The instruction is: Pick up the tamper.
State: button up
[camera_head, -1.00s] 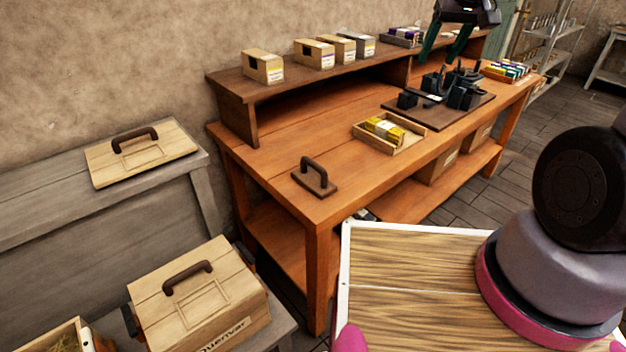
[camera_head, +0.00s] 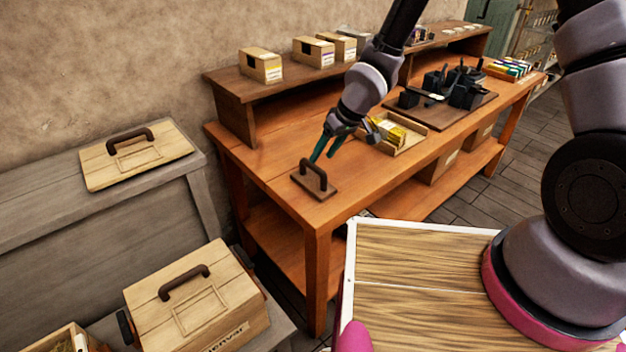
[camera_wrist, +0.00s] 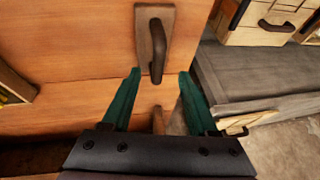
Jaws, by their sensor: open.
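The tamper (camera_head: 315,182) is a flat brown plate with a dark arched handle. It rests on the front left end of the orange wooden bench (camera_head: 290,140). My gripper (camera_head: 322,158) has green fingers and hangs just above and behind the tamper's handle in the head view. In the wrist view the tamper (camera_wrist: 155,45) lies ahead of the spread fingertips, and my gripper (camera_wrist: 157,80) is open with nothing between its fingers. The lower end of the handle reaches about level with the fingertips there. I cannot tell whether they touch it.
A small tray with yellow packets (camera_head: 395,135) sits to the right on the bench. A dark press board (camera_head: 440,108) lies beyond it. Cardboard boxes (camera_head: 262,65) stand on the rear shelf. A handled wooden lid (camera_head: 135,155) and a handled crate (camera_head: 200,300) are at the left.

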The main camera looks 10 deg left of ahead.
aim_at(315, 167)
jog(key=x, duration=0.7)
jog(key=shift+w, duration=0.15)
grip_shut()
